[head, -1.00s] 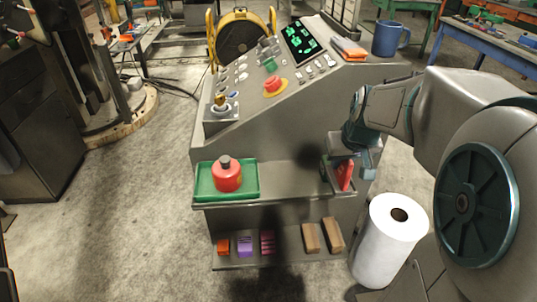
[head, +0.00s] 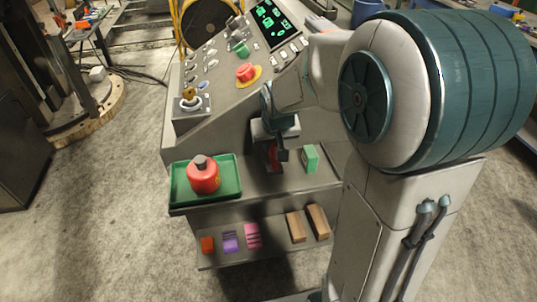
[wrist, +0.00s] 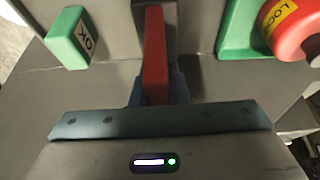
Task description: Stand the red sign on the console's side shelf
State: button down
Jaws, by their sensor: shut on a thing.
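My gripper (head: 276,150) is shut on the red sign (wrist: 154,48), a narrow red block seen edge-on between the fingers in the wrist view. In the head view only a little of the red sign (head: 272,158) shows beside the fingers. My gripper holds it over or at the console's side shelf (head: 262,188), between the green tray and a green block. I cannot tell whether its lower edge touches the shelf.
The green block (head: 310,158), marked OK (wrist: 86,40), stands at the shelf's right. A green tray (head: 222,190) with a red lockout bottle (head: 203,176) stands at its left. The lower ledge holds several small blocks, two of them brown (head: 296,226). The sloped control panel rises behind.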

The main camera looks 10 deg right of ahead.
aim_at(269, 157)
jog(key=shift+w+a+f, duration=0.2)
jog(key=shift+a, duration=0.15)
jog(key=shift+f, duration=2.05)
jog(key=shift+f, duration=0.1)
jog(key=shift+f+b, duration=0.15)
jog(key=shift+b, duration=0.25)
jog(key=c, duration=1.4)
grip_release()
jog(key=shift+r, duration=0.2)
